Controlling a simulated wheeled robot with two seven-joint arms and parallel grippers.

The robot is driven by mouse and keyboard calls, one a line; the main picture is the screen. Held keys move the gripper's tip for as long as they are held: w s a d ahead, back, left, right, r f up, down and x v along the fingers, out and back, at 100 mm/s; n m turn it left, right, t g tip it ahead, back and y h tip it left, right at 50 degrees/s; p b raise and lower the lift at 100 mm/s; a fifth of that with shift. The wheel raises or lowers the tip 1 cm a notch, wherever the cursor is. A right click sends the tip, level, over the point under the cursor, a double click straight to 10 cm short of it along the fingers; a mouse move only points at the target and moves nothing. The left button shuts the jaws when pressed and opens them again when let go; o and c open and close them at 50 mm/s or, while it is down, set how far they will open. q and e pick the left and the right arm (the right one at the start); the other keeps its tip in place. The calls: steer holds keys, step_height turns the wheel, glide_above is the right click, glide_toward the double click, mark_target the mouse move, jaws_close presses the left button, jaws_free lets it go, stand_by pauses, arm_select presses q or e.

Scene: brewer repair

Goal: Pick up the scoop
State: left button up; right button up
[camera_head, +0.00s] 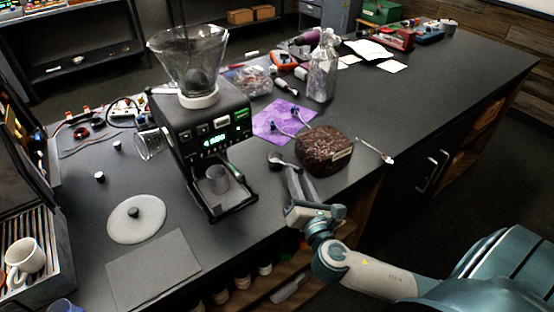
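My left gripper is not in view.
The coffee bean bag (322,152) stands close right of my fingers. A grinder (205,125) with a clear hopper stands to the left. A thin tool (374,150) lies right of the bag.

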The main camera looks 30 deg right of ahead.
mark_target(295, 170)
steer(key=shift+p+x, duration=0.3)
steer(key=shift+x, duration=1.2)
steer(key=shift+w+r, duration=0.15)
steer(key=shift+w, duration=0.15)
steer(key=p+x, duration=0.2)
steer(key=x, duration=0.2)
steer(key=shift+w+d, duration=0.1)
steer(key=shift+w, duration=0.2)
jaws_close()
